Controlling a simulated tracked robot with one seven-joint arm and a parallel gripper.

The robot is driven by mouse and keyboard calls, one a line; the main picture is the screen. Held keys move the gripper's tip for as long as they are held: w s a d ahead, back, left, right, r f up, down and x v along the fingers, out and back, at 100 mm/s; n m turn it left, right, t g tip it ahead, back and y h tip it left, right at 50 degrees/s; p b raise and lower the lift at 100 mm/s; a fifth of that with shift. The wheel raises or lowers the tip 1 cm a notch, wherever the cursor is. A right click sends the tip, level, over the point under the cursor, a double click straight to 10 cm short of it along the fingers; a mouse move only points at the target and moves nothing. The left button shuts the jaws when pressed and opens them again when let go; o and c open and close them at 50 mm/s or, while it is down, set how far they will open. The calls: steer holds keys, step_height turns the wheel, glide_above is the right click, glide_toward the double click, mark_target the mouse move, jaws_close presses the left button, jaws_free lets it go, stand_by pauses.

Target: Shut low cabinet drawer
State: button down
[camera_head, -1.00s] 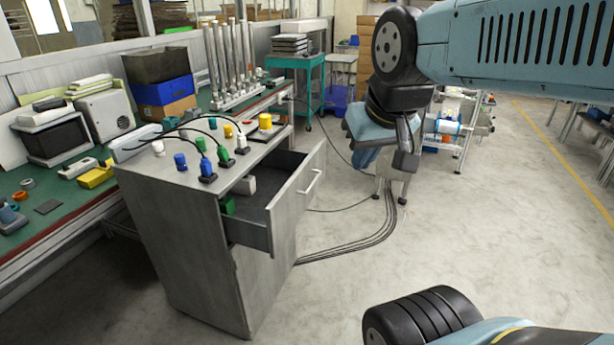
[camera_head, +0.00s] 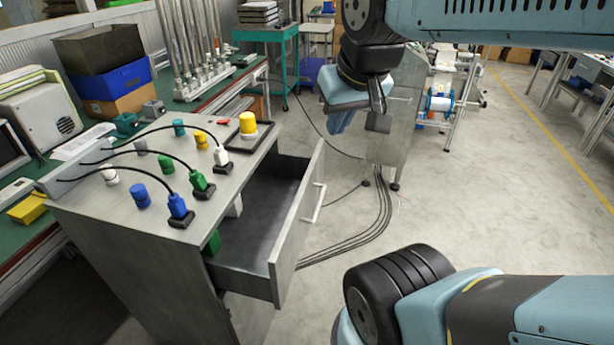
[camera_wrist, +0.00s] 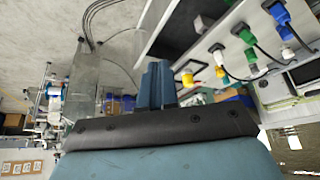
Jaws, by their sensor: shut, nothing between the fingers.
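The grey low cabinet (camera_head: 130,245) stands at the left centre in the head view. Its top drawer is pulled out, with the front panel (camera_head: 290,245) well away from the cabinet body. A pale bar handle (camera_head: 314,205) is on the panel's outer face. The drawer's dark inside (camera_head: 260,215) shows, with a green item at its near inner end. The open drawer also shows at the top of the wrist view (camera_wrist: 178,32). My gripper (camera_head: 338,125) is beyond the drawer to the upper right, apart from it. In the wrist view its blue fingers (camera_wrist: 155,72) are together and empty.
Colored plugs and knobs with black cables (camera_head: 178,205) sit on the cabinet top. A green workbench (camera_head: 205,95) runs behind. A teal cart (camera_head: 268,45) stands at the back.

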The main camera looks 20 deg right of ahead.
steer(key=shift+w+d, duration=0.1)
steer(key=shift+w, duration=0.2)
steer(key=w+d+f+m+g+y, duration=0.3)
steer(key=w+d+f+m+y, duration=0.15)
steer(key=w+f+m, duration=0.35)
steer(key=w+d+f+m+g+y, duration=0.35)
steer(key=w+f+y, duration=0.25)
steer(key=f, duration=0.5)
steer(key=w+d+f+m+t+y, duration=0.3)
steer(key=d+f+m+t+y, duration=0.3)
steer(key=f, duration=0.4)
steer(key=m+t+h, duration=0.2)
steer(key=m+t, duration=0.4)
steer(key=m, duration=0.2)
glide_toward(316, 191)
steer(key=shift+g, duration=0.25)
steer(key=x, duration=0.4)
steer(key=r+x, duration=0.1)
steer(key=x, duration=0.2)
steer(key=shift+s+a, duration=0.2)
steer(key=shift+s, duration=0.05)
